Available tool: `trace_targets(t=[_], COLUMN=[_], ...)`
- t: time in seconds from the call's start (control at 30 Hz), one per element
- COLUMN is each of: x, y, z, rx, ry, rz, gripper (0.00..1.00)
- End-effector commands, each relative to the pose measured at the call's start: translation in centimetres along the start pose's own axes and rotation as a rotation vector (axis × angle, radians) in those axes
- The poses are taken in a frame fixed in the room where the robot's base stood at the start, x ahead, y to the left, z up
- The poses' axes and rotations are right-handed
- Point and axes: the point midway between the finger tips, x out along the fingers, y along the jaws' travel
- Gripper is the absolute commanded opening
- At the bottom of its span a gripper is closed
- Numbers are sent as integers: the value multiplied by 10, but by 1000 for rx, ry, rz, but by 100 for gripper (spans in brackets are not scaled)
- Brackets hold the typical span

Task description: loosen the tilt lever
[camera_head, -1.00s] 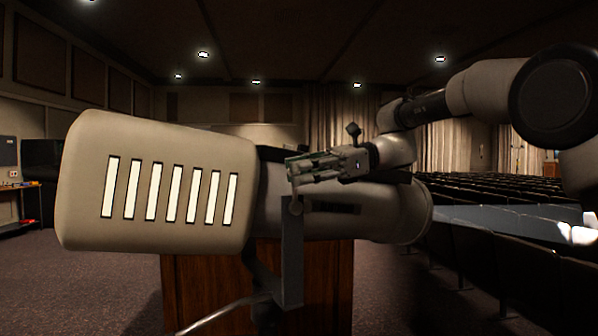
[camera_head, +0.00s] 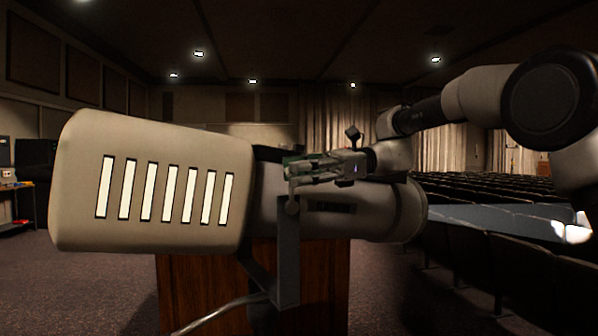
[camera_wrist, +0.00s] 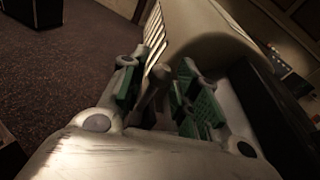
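The big beige spotlight housing (camera_head: 150,230) with its row of white slots fills the left of the head view. A grey bracket (camera_head: 287,260) rises along its side to a round pivot. The tilt lever (camera_head: 291,190) appears as a short grey stem above that pivot, partly hidden by my gripper. My gripper (camera_head: 291,167) is at the lever's upper end. In the wrist view, the lever (camera_wrist: 152,92) stands between the two green-padded fingers of my gripper (camera_wrist: 157,88). The fingers are apart, with dark gaps beside the lever; contact is not clear.
A wooden stand (camera_head: 200,290) is below the spotlight, with a pale cable (camera_head: 225,312) in front of it. Rows of dark seats (camera_head: 490,240) fill the right. Carpet (camera_head: 80,295) is open at the lower left. The housing also shows close beyond the fingers in the wrist view (camera_wrist: 205,35).

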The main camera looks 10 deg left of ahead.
Motion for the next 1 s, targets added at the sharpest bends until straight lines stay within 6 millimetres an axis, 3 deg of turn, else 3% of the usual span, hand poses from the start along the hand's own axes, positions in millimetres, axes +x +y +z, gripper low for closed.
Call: trace_targets(t=[0.23,0.5,0.7,1.0], x=[-17,-77,-110,-121], y=[-1,-1,-1,0], z=[0,0,-1,0], rx=[0,0,0,0], ry=[1,1,0,0], rz=[-3,-4,-2,0], gripper=[31,31,31,31])
